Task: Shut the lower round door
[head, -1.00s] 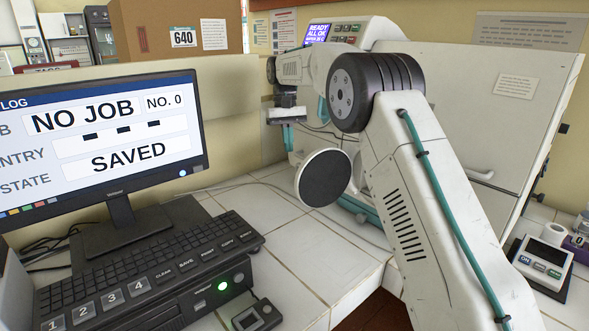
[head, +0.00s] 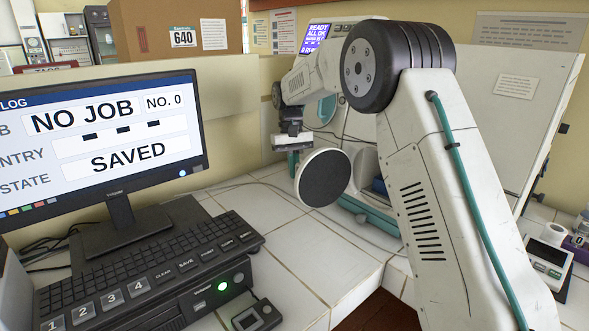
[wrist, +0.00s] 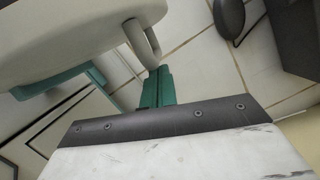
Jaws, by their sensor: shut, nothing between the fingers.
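The lower round door (head: 325,178) stands open in the head view, swung out from the incubator front. Its dark round face is turned toward the head camera. My gripper (head: 293,158) is just behind and left of the door's upper left edge, pointing down. In the wrist view the pale curved body at upper left, which looks like the door (wrist: 75,28), carries a small grey handle loop (wrist: 143,42). My teal gripper fingers (wrist: 159,84) are shut and empty, close beside that loop. I cannot tell whether they touch it.
The white incubator (head: 510,120) stands behind my arm, which hides much of its front. A monitor (head: 105,130) and keyboard (head: 150,262) stand at the left. White tiled worktop (head: 290,255) is clear in front of the door. A small device (head: 545,262) sits at right.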

